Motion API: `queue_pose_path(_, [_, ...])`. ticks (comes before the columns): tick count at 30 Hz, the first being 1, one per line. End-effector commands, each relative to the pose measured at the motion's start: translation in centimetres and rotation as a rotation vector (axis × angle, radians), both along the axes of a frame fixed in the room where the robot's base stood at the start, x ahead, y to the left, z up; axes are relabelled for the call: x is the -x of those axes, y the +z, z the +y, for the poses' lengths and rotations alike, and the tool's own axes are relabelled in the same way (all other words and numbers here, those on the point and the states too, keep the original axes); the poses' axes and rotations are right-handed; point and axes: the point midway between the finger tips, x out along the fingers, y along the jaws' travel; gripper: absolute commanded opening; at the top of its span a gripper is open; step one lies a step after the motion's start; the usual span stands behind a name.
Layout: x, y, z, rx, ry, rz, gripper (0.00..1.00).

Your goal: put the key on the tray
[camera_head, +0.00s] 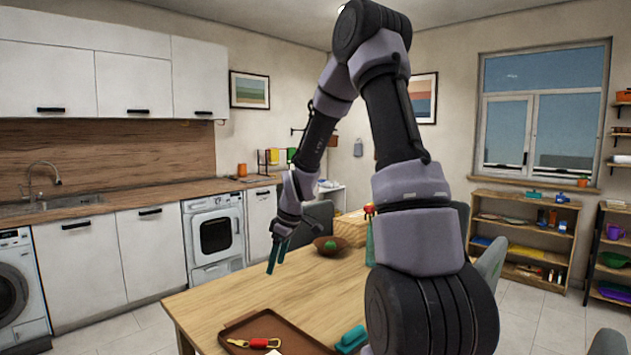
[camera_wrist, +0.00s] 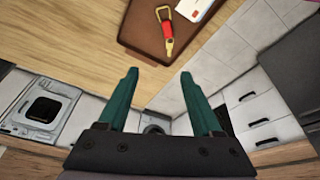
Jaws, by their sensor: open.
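The key (camera_head: 262,343) has a red fob and gold metal parts, and lies on the brown tray (camera_head: 262,320) at the table's front left. In the wrist view, the key (camera_wrist: 166,36) also lies on the tray (camera_wrist: 136,34), beside a white flat item (camera_wrist: 196,8). My gripper (camera_head: 277,267) has teal fingers and is open and empty, above the table's far left part and apart from the key and tray. The wrist view shows the open fingers (camera_wrist: 160,74) with nothing between them.
A teal object (camera_head: 352,338) lies on the table (camera_head: 228,300) to the right of the tray. A brown bowl (camera_head: 328,246) with a green item stands farther back, near a bottle (camera_head: 370,245) partly hidden by my arm. The tabletop between tray and bowl is clear.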

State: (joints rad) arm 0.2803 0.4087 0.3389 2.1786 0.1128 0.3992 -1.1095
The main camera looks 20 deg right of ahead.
Motion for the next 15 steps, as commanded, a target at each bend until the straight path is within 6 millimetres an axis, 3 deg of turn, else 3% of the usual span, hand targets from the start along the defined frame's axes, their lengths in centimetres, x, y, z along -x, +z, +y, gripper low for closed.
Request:
queue_pose_path(1, [0.7, 2.4, -0.2, 0.008, -0.049, -0.014, 0.66])
queue_pose_path(6, [3.6, 9.0, -0.7, 0.001, -0.243, -0.038, 0.66])
queue_pose_path(15, [10.8, 18.6, -1.1, -0.097, -0.595, -0.096, 0.66])
